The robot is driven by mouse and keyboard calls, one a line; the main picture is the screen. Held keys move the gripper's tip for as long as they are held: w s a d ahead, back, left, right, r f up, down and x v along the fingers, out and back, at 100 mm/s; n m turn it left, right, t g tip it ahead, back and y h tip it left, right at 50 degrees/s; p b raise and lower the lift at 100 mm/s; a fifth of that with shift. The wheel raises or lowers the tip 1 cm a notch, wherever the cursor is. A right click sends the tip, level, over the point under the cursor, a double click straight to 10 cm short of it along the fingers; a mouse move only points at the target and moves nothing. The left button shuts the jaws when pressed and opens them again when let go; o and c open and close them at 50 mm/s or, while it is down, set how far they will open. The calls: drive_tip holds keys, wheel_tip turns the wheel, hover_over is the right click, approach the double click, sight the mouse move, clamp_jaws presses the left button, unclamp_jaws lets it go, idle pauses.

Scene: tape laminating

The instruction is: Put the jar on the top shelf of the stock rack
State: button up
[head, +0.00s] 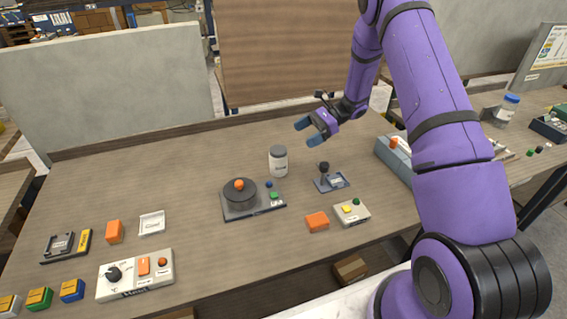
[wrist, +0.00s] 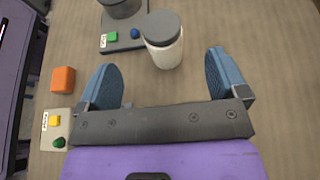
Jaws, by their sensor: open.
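The jar (head: 278,161) is white with a grey lid and stands upright on the wooden workbench, behind and right of a dark round device. In the wrist view the jar (wrist: 163,42) stands beyond my fingertips, roughly between the lines of the two fingers. My gripper (head: 306,131) is purple with blue fingers and is above the bench, to the right of the jar. In the wrist view my gripper (wrist: 170,72) is open and empty. I cannot identify the stock rack or its top shelf in these frames.
The round device (head: 240,195) with an orange knob stands close to the jar. A joystick (head: 324,178), an orange block (head: 317,221) and a button box (head: 352,212) lie to the right. A blue-lidded container (head: 507,109) stands far right.

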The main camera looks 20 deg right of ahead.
sight(280, 149)
drive_tip(key=x, duration=1)
drive_tip(key=shift+a+f, duration=0.2)
drive_tip(key=shift+f, duration=0.25)
drive_tip(key=shift+c, duration=0.2)
drive_tip(key=c, duration=1.1)
drive_tip(key=shift+c, duration=0.4)
drive_tip(key=shift+r, duration=0.15)
